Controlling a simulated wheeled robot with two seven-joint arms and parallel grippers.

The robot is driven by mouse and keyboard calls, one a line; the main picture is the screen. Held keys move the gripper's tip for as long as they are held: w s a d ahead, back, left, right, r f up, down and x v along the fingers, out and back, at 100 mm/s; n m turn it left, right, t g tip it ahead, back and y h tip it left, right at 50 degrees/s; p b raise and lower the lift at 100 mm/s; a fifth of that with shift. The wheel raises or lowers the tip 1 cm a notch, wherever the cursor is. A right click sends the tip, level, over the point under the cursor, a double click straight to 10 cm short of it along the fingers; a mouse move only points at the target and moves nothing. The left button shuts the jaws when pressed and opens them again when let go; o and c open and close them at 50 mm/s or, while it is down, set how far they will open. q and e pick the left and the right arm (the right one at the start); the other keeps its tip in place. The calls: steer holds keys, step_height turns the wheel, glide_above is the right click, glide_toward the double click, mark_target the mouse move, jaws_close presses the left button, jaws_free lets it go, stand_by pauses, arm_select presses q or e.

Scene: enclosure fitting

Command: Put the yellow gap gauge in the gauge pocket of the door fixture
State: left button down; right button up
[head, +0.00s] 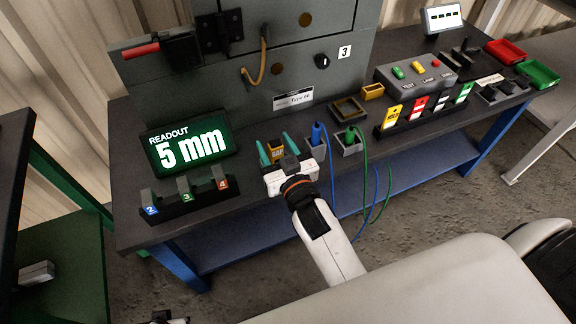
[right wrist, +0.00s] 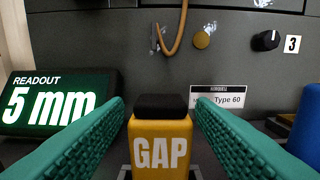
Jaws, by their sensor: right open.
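The yellow gap gauge (head: 276,149), marked GAP with a black top, stands upright at the front of the bench. In the right wrist view the gauge (right wrist: 160,140) is centred between the green fingers. My right gripper (head: 277,147) is open, with one finger on each side of the gauge. Dark gaps show beside the gauge, so the fingers do not look closed on it. The gauge's lower end is hidden. I cannot tell for sure which opening is the gauge pocket; a dark square frame (head: 348,109) lies behind to the right. A small piece at the bottom edge may be my left gripper (head: 168,318).
A readout (head: 188,145) shows 5 mm, with numbered blocks (head: 185,199) before it. Blue (head: 317,134) and green (head: 350,135) cabled plugs stand close right of my right gripper. The grey cabinet (head: 290,60) rises behind. Coloured tags (head: 418,106) stand farther right.

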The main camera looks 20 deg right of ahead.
steer(key=s, duration=1)
steer(key=s+d+f+g, duration=0.15)
steer(key=f+g, duration=0.25)
steer(key=f, duration=0.5)
steer(key=s+d+f+g, duration=0.15)
steer(key=f+g, duration=0.25)
steer(key=f, duration=0.4)
arm_select(q)
steer(key=shift+s+f, duration=0.1)
steer(key=shift+f, duration=0.85)
arm_select(e)
steer(key=s+d+f+n+g, duration=0.1)
steer(key=s+d+f+g, duration=0.1)
steer(key=s+f+g, duration=0.5)
step_height(320, 180, down, 3)
steer(key=s, duration=0.2)
steer(key=shift+s+f+n, duration=0.2)
steer(key=shift+s+n, duration=0.1)
steer(key=shift+s, duration=0.05)
steer(key=shift+d, duration=0.1)
